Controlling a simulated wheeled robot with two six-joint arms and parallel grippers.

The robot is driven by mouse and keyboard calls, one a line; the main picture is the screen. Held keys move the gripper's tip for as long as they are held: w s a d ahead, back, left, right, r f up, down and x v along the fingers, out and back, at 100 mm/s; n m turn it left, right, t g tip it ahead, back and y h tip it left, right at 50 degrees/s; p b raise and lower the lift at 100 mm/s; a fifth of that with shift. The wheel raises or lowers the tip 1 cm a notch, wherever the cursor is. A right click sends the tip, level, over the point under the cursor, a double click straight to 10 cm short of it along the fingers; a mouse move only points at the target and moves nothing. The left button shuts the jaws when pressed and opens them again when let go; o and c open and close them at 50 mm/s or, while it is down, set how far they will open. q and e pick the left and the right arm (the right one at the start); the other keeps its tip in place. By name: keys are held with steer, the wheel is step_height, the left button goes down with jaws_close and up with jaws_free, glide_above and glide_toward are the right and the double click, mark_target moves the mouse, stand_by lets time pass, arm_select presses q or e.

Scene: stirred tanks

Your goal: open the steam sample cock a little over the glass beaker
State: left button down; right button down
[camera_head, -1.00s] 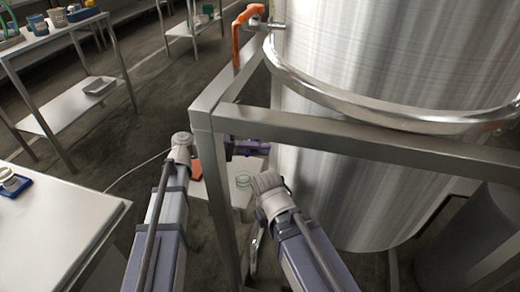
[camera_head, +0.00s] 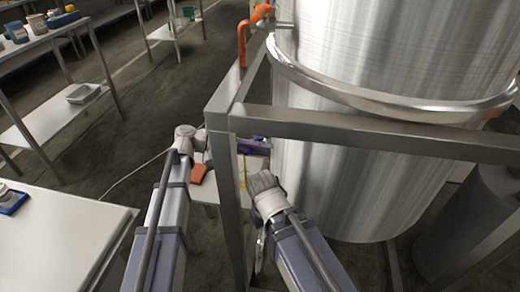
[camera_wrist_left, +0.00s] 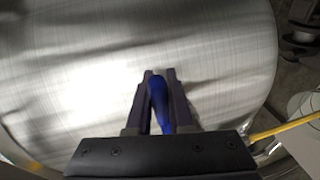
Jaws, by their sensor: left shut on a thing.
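My left gripper (camera_head: 258,146) reaches past the frame post to the lower tank wall, its wrist partly hidden by the post. In the left wrist view its jaws (camera_wrist_left: 160,82) are closed around a blue handle (camera_wrist_left: 160,103), apparently that of the steam sample cock, against the brushed tank. The cock's body is hidden. A thin yellow streak (camera_head: 243,173), which looks like running liquid, hangs below the gripper; it also crosses the right of the left wrist view (camera_wrist_left: 287,127). The glass beaker is hard to make out around its lower end. My right wrist is just right of it; its jaws are unclear.
The steel tank (camera_head: 350,175) stands inside a metal frame (camera_head: 224,180), close to both arms. An orange object (camera_head: 198,173) lies on a low white stand (camera_head: 205,192). A white table (camera_head: 60,235) is at the left. An orange bent handle (camera_head: 243,42) is higher up.

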arm_select(q)
steer(key=c, duration=0.8)
jaws_free()
steer(key=a+r+p, duration=0.1)
steer(key=a, duration=0.6)
steer(key=shift+w+a+r, duration=0.2)
steer(key=shift+w+a, duration=0.15)
